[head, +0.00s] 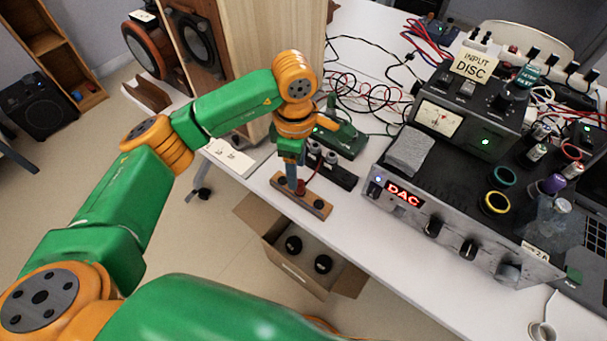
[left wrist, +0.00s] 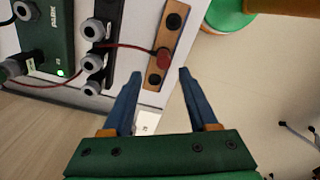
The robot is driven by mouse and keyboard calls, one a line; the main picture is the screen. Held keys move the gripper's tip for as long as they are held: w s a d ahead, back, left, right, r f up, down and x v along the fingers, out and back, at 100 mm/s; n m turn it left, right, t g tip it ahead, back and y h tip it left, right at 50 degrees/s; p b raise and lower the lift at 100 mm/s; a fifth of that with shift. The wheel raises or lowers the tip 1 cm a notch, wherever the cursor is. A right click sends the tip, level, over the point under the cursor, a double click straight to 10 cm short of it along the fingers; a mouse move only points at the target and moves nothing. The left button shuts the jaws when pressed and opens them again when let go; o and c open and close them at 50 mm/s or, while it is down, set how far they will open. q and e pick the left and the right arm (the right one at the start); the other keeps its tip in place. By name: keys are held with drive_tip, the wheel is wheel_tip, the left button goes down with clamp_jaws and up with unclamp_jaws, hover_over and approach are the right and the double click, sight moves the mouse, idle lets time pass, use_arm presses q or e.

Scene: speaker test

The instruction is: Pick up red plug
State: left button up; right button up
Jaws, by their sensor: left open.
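The red plug (left wrist: 163,59) sits on a wooden strip (left wrist: 178,38) between black sockets in the left wrist view, with a dark red cable running left from it. In the head view the red plug (head: 301,186) shows beside my gripper's fingers, on the strip near the table's front edge. My left gripper (left wrist: 161,72) is open, its blue fingers pointing at the strip, one to either side of the line to the plug. In the head view the left gripper (head: 291,184) is just above the strip and partly hides it. My right gripper is not in view.
A black box with grey jacks (left wrist: 93,60) and a green device (left wrist: 45,35) stand close beside the strip. The DAC unit (head: 440,215) is to the right. A wooden speaker cabinet (head: 270,50) stands behind my arm. An open cardboard box (head: 285,268) is below the table edge.

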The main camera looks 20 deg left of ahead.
sight(300, 182)
use_arm(q)
drive_tip(key=shift+s+d+f+p, duration=0.3)
drive_tip(key=shift+s+d+f, duration=0.15)
drive_tip(key=shift+f, duration=0.2)
wheel_tip(300, 182, down, 3)
drive_tip(key=shift+r, duration=0.1)
drive_tip(key=shift+w+f, duration=0.2)
drive_tip(key=shift+w, duration=0.05)
drive_tip(key=shift+r, duration=0.1)
clamp_jaws()
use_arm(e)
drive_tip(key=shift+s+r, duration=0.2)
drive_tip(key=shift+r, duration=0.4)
